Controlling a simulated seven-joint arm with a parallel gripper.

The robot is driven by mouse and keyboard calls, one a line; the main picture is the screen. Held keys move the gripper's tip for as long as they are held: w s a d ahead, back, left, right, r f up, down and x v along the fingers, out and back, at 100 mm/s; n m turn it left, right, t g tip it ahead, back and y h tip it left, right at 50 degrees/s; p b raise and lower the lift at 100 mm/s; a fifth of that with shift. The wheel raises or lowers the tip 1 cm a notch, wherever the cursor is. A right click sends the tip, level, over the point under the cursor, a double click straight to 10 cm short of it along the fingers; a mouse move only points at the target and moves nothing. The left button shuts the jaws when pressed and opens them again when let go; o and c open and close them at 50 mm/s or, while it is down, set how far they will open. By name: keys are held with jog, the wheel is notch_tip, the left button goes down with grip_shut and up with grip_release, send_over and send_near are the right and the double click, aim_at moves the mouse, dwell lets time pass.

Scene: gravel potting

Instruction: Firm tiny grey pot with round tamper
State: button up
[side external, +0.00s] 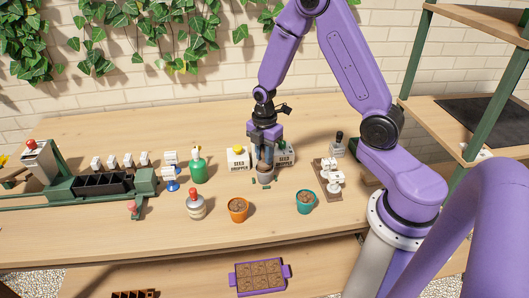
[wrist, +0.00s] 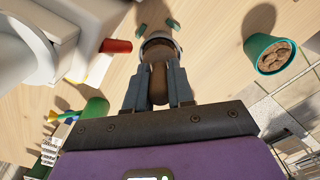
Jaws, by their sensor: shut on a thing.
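The tiny grey pot (side external: 265,178) stands on the bench below my gripper (side external: 265,160). In the wrist view, its pale rim (wrist: 160,35) shows just beyond the fingertips. My gripper (wrist: 158,88) is shut on the brown wooden handle of the round tamper (wrist: 158,75), which points into the pot's mouth. The tamper's lower end is hidden, so I cannot tell whether it touches the gravel.
An orange pot (side external: 238,213) and a teal pot (side external: 305,207) stand nearer the front. Small green pieces (side external: 254,181) lie beside the grey pot. White boxes (side external: 238,158) stand close behind. A green bottle (side external: 198,170) is left. The front bench is mostly clear.

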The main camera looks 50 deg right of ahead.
jog(key=shift+f, duration=0.5)
dwell(1.0)
jog(key=shift+r, duration=1.55)
